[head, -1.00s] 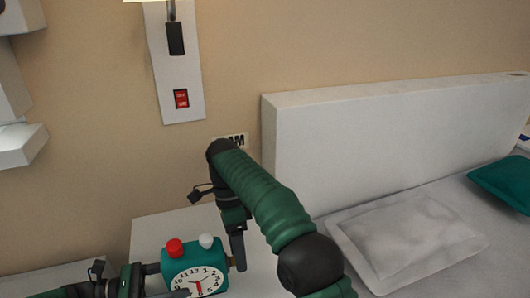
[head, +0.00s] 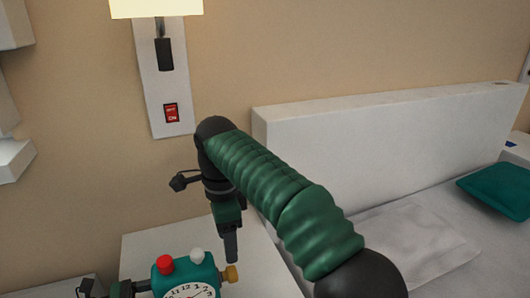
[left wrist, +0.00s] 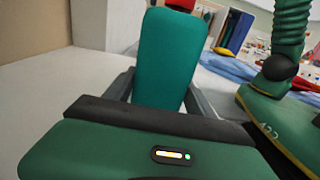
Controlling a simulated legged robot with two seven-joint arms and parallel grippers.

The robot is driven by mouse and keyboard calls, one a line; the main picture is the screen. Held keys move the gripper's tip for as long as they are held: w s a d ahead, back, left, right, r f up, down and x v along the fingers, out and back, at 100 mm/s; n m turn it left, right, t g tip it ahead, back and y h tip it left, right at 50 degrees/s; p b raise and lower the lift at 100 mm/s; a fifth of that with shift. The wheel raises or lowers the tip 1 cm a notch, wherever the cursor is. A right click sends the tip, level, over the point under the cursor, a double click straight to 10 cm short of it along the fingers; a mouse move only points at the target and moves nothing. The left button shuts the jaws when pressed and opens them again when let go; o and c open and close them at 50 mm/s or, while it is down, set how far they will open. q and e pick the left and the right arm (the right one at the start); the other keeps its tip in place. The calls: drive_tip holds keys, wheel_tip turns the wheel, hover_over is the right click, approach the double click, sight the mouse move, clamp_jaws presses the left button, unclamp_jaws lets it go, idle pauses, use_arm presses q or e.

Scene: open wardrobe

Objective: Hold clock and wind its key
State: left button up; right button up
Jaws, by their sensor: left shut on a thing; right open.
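The teal clock (head: 187,277), with a white dial, a red knob and a white knob on top, stands over the nightstand at the bottom of the head view. Its lower part is cut off. A brass key (head: 232,273) sticks out of its right side. My left gripper (head: 137,288) is shut on the clock from the left; in the left wrist view its fingers lie on both sides of the teal clock body (left wrist: 167,58). My right gripper (head: 231,250) points down just above the key, open, with its fingers seen edge-on. The key is not visible in the left wrist view.
The white nightstand (head: 140,245) stands against the wall, with bare top behind the clock. The bed's white headboard (head: 370,140) and a pale pillow (head: 420,245) are at the right. A wall lamp plate with a red switch (head: 171,113) is above.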

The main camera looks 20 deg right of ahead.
drive_tip(key=w+d+r+n+t+h, duration=0.2)
drive_tip(key=w+d+r+t, duration=0.1)
drive_tip(key=w+d+r, duration=0.2)
drive_tip(key=w+d+r+n+t+h, duration=0.2)
drive_tip(key=w+d+r+n+t, duration=0.1)
drive_tip(key=w+d+r, duration=0.2)
drive_tip(key=w+d+r+n+t+h, duration=0.2)
drive_tip(key=w+d+r+n+t, duration=0.1)
drive_tip(key=w+d+r, duration=0.2)
drive_tip(key=shift+w+d+r+t, duration=0.15)
drive_tip(key=shift+w+r+t, duration=0.25)
drive_tip(key=shift+r, duration=0.45)
drive_tip(key=m+g+y, duration=0.6)
drive_tip(key=m+g, duration=0.2)
drive_tip(key=g, duration=0.2)
approach(233, 268)
wheel_tip(233, 268, down, 11)
drive_tip(key=shift+s+r, duration=0.15)
